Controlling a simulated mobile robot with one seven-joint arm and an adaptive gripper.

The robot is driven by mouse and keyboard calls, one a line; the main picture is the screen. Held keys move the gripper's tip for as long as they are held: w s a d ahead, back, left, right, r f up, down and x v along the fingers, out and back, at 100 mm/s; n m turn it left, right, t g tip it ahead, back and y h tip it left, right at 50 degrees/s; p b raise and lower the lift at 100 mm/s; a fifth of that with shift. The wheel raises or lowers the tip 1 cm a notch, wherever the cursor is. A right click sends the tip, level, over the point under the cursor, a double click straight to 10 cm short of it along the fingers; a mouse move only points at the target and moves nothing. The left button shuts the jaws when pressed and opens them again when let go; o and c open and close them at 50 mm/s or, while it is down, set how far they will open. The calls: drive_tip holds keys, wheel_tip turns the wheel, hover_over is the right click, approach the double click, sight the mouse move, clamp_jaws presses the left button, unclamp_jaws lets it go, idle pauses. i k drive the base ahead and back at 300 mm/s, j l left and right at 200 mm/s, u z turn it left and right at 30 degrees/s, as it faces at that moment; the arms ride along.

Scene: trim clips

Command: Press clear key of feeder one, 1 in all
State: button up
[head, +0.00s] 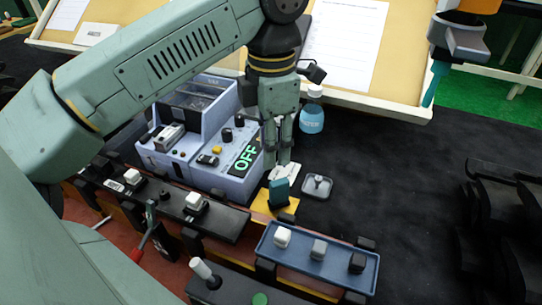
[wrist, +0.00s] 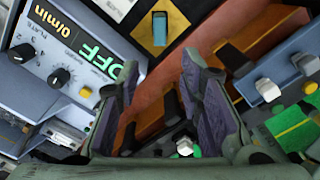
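A pale blue feeder unit (head: 240,180) stands left of centre in the head view. Its lit display (head: 246,155) reads OFF in green; the display also shows upside down in the wrist view (wrist: 88,58), with 0/min in yellow. Small keys and black knobs sit on its sloping face, among them a yellow key (head: 217,149). Which key is the clear key, and whether this is feeder one, I cannot read. My gripper (head: 278,160) points down beside the feeder's right edge. In the wrist view my gripper (wrist: 158,90) has its fingers apart with nothing between them.
A teal upright piece (head: 279,190) stands on a yellow plate in front of my gripper. A small grey tray (head: 317,186), a blue bottle (head: 312,118) and a blue strip (head: 300,262) with several switches are near. Dark bench to the right is mostly clear.

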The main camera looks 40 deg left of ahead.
sight(217, 150)
drive_tip(key=u, duration=1.35)
